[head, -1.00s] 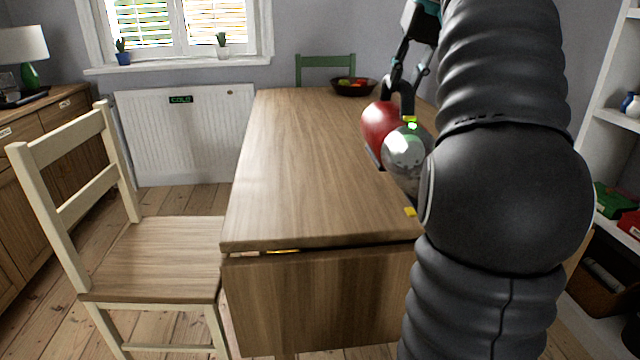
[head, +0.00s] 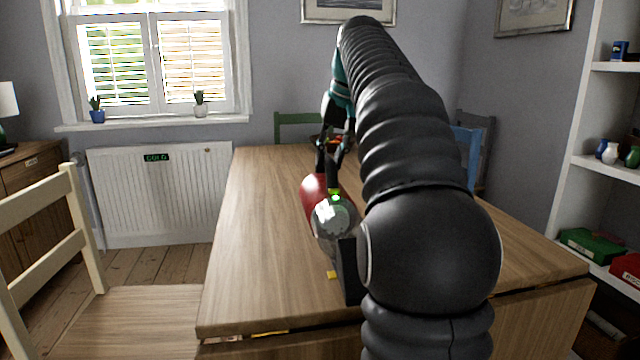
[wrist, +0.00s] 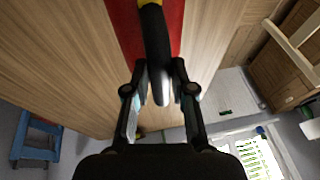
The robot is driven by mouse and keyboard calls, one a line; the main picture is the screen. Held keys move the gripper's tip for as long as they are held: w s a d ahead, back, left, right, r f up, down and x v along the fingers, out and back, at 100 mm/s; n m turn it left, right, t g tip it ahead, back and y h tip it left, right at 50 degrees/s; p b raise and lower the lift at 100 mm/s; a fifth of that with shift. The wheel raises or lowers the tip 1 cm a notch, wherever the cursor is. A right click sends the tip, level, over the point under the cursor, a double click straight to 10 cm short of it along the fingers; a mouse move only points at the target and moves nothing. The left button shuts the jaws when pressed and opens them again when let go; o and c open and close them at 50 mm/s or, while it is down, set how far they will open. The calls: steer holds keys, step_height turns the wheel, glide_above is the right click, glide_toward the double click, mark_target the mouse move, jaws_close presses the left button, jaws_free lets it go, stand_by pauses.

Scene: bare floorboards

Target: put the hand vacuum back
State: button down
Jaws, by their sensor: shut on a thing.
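The hand vacuum has a red body (head: 312,193), a clear, shiny front part (head: 334,215) and a small green light. In the wrist view my gripper's fingers (wrist: 160,72) close on the black handle (wrist: 156,40), with the red body (wrist: 125,25) beyond. My arm hides the vacuum's right side.
A small yellow piece (head: 331,274) shows below the vacuum. A cream chair (head: 50,240) stands left of the table. Green (head: 290,124) and blue (head: 466,150) chairs stand behind. White shelves (head: 605,170) hold boxes and jars at right. The tabletop's left side is clear.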

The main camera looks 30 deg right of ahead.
mark_target(320, 184)
steer(key=shift+w+a+f, duration=0.25)
steer(key=shift+w+f, duration=0.05)
steer(key=shift+w, duration=0.25)
steer(key=shift+w+a+f, duration=0.25)
steer(key=shift+w+f, duration=0.05)
steer(key=shift+w, duration=0.2)
steer(key=shift+f+b, duration=0.75)
steer(key=shift+f, duration=1.4)
steer(key=c, duration=1)
jaws_free()
